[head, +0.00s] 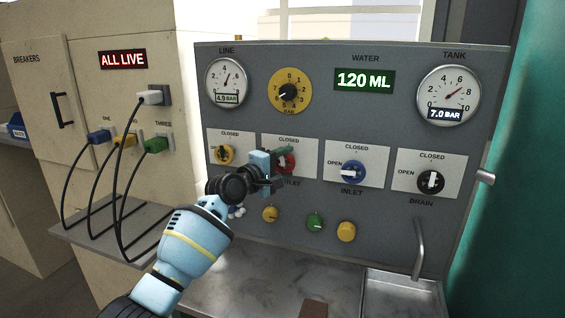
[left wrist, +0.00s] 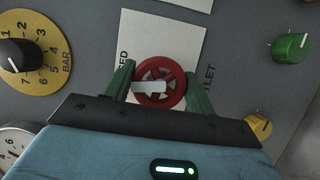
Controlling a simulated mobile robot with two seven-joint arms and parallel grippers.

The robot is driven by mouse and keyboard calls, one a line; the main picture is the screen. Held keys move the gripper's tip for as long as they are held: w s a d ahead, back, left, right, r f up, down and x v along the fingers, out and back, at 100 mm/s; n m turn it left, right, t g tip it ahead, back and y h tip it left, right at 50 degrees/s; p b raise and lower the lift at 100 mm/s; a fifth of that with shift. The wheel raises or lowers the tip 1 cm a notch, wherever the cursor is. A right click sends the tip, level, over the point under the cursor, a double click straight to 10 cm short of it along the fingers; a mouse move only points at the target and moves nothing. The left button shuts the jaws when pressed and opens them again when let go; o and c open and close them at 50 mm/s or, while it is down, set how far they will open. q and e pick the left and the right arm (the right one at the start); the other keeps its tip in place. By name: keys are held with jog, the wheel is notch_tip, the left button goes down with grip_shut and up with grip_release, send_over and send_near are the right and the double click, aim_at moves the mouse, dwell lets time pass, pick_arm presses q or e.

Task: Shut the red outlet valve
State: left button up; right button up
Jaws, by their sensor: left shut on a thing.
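The red outlet valve (left wrist: 174,96) is a round red handwheel with a white pointer bar, on a white plate in the left wrist view. My left gripper (left wrist: 160,78) has its two green fingers on either side of the wheel and is shut on it. The pointer bar lies toward the side of the plate marked CLOSED, only partly readable as "ED". In the head view the valve (head: 281,163) is mostly hidden behind my left gripper (head: 286,158). My right gripper is not in view.
Small knobs lie below. The water display (head: 364,80) reads 120 ML. Cables (head: 92,190) hang at left.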

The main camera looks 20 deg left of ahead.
pick_arm(q)
jog(key=shift+m+g+p, duration=0.3)
jog(key=shift+m+p, duration=0.05)
jog(key=shift+m, duration=0.55)
jog(key=o, duration=1)
jog(key=v, duration=0.7)
jog(key=shift+s+a+r, duration=0.1)
jog(key=shift+s+r, duration=0.05)
jog(key=shift+s, duration=0.25)
